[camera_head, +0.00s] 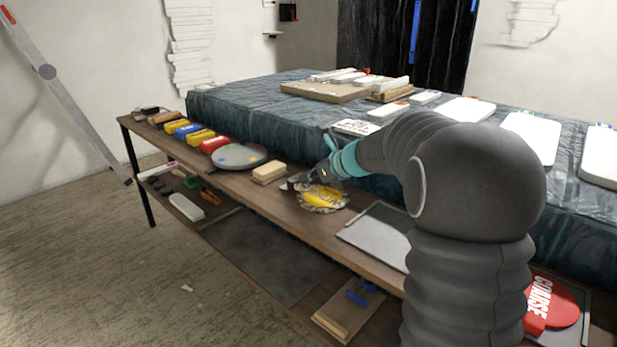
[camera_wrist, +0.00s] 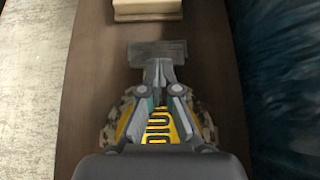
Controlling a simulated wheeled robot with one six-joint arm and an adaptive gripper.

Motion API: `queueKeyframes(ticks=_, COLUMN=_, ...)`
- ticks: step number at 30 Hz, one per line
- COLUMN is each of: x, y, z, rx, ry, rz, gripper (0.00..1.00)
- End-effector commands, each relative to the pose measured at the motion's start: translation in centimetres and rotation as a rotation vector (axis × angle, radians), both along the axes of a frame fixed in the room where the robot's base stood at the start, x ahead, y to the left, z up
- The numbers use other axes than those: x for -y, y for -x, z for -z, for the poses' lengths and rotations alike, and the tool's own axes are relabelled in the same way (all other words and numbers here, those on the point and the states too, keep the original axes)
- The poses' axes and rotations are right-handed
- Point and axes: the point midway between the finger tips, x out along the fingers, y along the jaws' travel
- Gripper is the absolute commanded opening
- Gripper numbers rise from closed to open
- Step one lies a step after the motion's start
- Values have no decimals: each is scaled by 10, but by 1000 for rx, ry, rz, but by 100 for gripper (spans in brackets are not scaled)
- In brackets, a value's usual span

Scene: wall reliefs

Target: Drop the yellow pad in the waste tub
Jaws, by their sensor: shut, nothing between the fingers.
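A yellow piece (camera_head: 322,196) with dark markings lies on a round speckled dish (camera_head: 335,208) on the wooden bench; I cannot tell for sure that it is the yellow pad. In the wrist view the yellow piece (camera_wrist: 159,124) is partly hidden behind my gripper (camera_wrist: 158,70). My gripper is shut and empty, reaching past the dish. It also shows in the head view (camera_head: 299,182), low at the dish's far left side. A flat grey piece (camera_wrist: 150,49) shows right at the fingertips. I cannot make out a waste tub.
A pale block (camera_head: 269,172) stands just beyond the fingertips. Further left are a grey round plate (camera_head: 239,157) and a row of red, yellow and blue blocks (camera_head: 188,133). A covered table (camera_head: 250,103) rises along the bench's far side. A lower shelf holds a board (camera_head: 348,306).

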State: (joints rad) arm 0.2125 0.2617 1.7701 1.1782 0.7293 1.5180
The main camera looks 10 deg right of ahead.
Motion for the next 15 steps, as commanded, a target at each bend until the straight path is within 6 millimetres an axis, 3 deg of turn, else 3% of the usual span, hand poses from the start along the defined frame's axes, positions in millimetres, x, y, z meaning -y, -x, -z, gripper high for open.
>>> queueKeyframes(ticks=1, x=2, y=3, z=9, rx=-14, ry=1, rz=-1, gripper=0)
queueKeyframes(ticks=9, x=24, y=31, z=11, rx=-15, ry=3, rz=2, gripper=0)
queueKeyframes(ticks=15, x=24, y=33, z=11, rx=-18, ry=3, rz=-1, gripper=0)
